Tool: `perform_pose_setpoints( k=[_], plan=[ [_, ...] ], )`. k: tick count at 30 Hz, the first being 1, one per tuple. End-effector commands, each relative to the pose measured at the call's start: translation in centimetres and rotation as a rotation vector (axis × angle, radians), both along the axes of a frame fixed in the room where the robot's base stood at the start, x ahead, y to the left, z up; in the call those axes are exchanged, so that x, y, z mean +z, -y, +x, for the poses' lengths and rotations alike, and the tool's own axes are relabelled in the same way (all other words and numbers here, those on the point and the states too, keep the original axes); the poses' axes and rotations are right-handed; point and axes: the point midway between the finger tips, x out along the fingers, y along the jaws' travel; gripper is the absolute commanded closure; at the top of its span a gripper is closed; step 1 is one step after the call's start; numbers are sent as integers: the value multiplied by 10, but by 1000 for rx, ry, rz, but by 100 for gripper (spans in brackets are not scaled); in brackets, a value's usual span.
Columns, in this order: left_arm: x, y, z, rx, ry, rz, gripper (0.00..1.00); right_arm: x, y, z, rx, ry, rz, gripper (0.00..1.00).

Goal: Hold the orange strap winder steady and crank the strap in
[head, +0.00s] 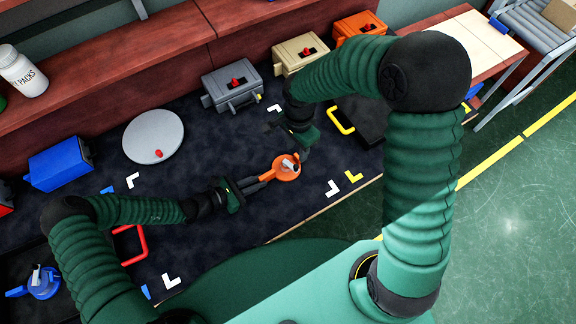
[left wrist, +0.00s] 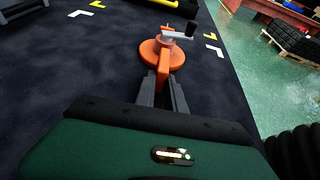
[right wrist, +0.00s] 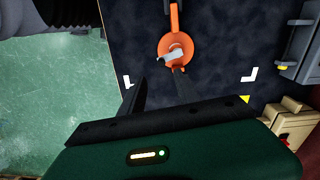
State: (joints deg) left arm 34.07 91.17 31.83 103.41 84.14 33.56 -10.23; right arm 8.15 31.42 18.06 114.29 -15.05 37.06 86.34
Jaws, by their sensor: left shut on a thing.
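The orange strap winder (head: 286,167) lies on the dark mat, a round body with a grey crank on top. My left gripper (head: 262,183) is shut on its orange handle, which also shows between the fingers in the left wrist view (left wrist: 163,68). The grey crank arm (left wrist: 178,35) ends in a black knob (left wrist: 191,28). My right gripper (head: 303,152) is beside the winder on its far right side. In the right wrist view its fingers (right wrist: 156,82) are apart, near the crank (right wrist: 171,56); I cannot tell whether one touches it. No strap can be made out.
A grey disc (head: 153,137) with a red knob lies on the mat. Grey (head: 232,86), beige (head: 300,54) and blue (head: 60,163) boxes stand along the back. A blue winder (head: 42,283) is at the lower left. White and yellow corner marks surround the orange winder; the mat nearby is mostly clear.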

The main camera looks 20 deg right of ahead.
Motion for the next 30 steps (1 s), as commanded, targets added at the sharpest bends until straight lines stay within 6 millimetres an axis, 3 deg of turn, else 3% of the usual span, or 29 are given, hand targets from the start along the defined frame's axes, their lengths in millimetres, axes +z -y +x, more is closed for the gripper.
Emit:
perform_pose_setpoints(
  k=[3, 7, 21, 30],
  plan=[
    [0, 0, 0, 0, 0, 0, 100, 6, 2, 2, 215, 10, 0, 61],
    [0, 0, 0, 0, 0, 0, 100, 1, 2, 3, 301, 10, -2, 61],
    [0, 0, 0, 0, 0, 0, 100, -98, 1, 2, 299, 8, -1, 61],
    [0, 0, 0, 0, 0, 0, 100, -113, 1, 3, 297, 13, -2, 61]
  ],
)
